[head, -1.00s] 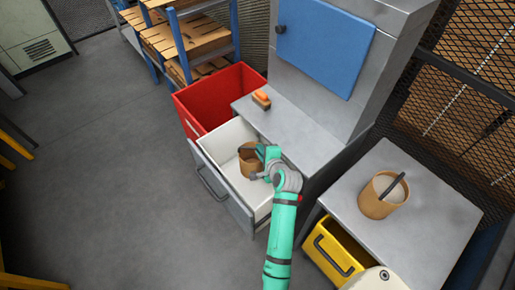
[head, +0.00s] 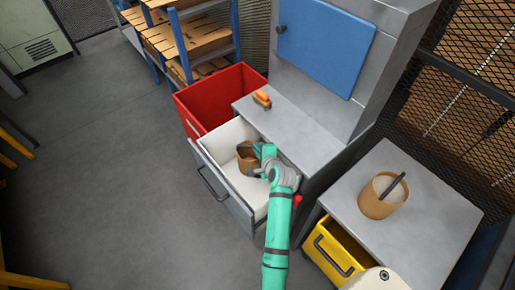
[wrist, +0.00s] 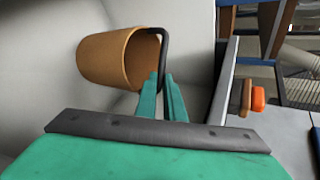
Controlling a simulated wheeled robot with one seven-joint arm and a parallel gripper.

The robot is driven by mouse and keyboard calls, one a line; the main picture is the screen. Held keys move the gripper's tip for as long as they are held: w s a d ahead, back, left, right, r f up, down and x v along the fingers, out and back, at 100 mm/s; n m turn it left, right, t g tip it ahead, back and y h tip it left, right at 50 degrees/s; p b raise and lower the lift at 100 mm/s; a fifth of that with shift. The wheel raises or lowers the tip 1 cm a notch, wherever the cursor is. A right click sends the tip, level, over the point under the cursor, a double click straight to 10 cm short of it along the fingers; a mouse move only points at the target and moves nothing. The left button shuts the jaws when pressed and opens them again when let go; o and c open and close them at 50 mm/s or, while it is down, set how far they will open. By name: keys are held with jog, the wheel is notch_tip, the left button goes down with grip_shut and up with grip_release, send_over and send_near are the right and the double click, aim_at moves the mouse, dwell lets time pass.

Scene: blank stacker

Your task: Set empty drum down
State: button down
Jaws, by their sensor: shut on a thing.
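The empty drum (head: 246,163) is a small brown open-topped tub with a dark handle. It is inside the open white-lined drawer (head: 233,182), near its back half. In the wrist view the drum (wrist: 110,59) lies sideways in the picture, its opening towards the right, with the dark handle (wrist: 165,48) arching past the opening. My gripper (wrist: 161,84) is shut on the handle; in the head view my gripper (head: 259,154) is at the drum's right side. I cannot tell whether the drum's base touches the drawer floor.
A red bin (head: 220,95) stands behind the drawer. A grey worktop (head: 290,130) beside it holds an orange-topped brush (head: 262,99). A yellow drawer (head: 335,250) is open below that table.

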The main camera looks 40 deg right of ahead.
jog(key=shift+d+f, duration=0.1)
jog(key=shift+f, duration=0.15)
jog(key=c, duration=1.9)
grip_release()
jog(key=shift+o, duration=0.2)
jog(key=v, duration=1.2)
jog(key=shift+r, duration=0.55)
